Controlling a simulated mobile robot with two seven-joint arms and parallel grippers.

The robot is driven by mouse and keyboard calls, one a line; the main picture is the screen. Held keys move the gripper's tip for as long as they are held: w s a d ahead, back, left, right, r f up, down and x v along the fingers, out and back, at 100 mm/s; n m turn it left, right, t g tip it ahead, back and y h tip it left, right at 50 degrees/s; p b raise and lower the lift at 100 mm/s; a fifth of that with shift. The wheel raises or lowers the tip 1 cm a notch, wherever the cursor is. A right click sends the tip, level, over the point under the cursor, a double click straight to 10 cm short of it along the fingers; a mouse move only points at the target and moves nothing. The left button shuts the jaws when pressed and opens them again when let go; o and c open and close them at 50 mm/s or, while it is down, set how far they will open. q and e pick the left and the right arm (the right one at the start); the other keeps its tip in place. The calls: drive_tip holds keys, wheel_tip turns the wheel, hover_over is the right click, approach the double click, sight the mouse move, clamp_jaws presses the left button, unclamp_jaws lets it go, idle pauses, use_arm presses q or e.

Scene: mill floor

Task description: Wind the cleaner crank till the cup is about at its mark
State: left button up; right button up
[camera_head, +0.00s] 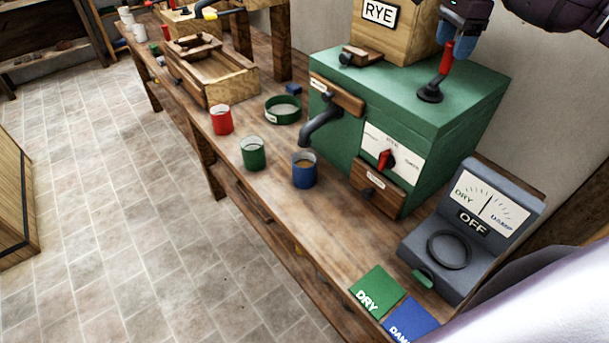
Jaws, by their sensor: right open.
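The cleaner is a green box (400,110) on the bench, with a hopper marked RYE (378,40) on top. Its crank (446,60) has a red upright grip on a dark hub at the top. My right gripper (460,27) is open, at the upper end of the red grip; whether it touches the grip is hard to tell. A dark spout (320,121) bends down from the cleaner's front. A blue cup (304,172) stands below it with some tan content; its mark cannot be made out. My left gripper is not in view.
A red cup (222,120), a green cup (253,154) and a round green sieve (283,109) stand left of the spout. A grey DRY/DAMP meter (472,230) reading OFF, a green DRY card (376,290) and a blue card (409,319) are at the right.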

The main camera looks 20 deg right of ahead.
drive_tip(key=shift+r+p, duration=2.05)
drive_tip(key=shift+r, duration=0.85)
drive_tip(key=shift+r+p, duration=0.85)
drive_tip(key=shift+r, duration=0.1)
drive_tip(key=shift+r+p, duration=0.45)
drive_tip(key=shift+r, duration=0.05)
